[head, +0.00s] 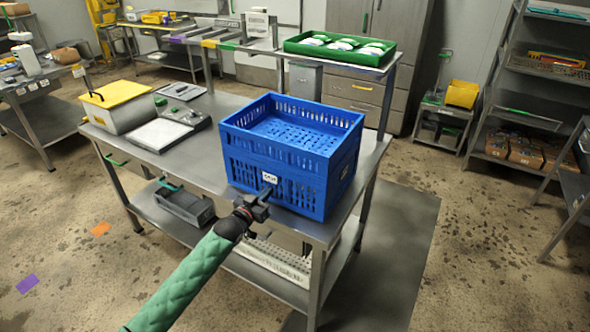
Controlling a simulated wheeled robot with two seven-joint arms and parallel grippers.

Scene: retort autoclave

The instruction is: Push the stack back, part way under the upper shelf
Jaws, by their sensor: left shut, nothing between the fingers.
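The stack (292,158) is made of blue perforated plastic crates with a white label on the front. The top crate looks empty. It stands on the steel table (225,107) near its front right corner. The raised upper shelf (338,57) runs along the back of the table, behind the stack. My left gripper (267,195) is shut and empty, at the lower front of the stack just below the label. I cannot tell whether its tips touch the crate. My right gripper is not in view.
A green tray (385,50) with white-lidded items sits on the upper shelf. A yellow-lidded box (117,103) and a scale (163,132) stand on the table left of the stack. Table surface between the scale and the stack is clear.

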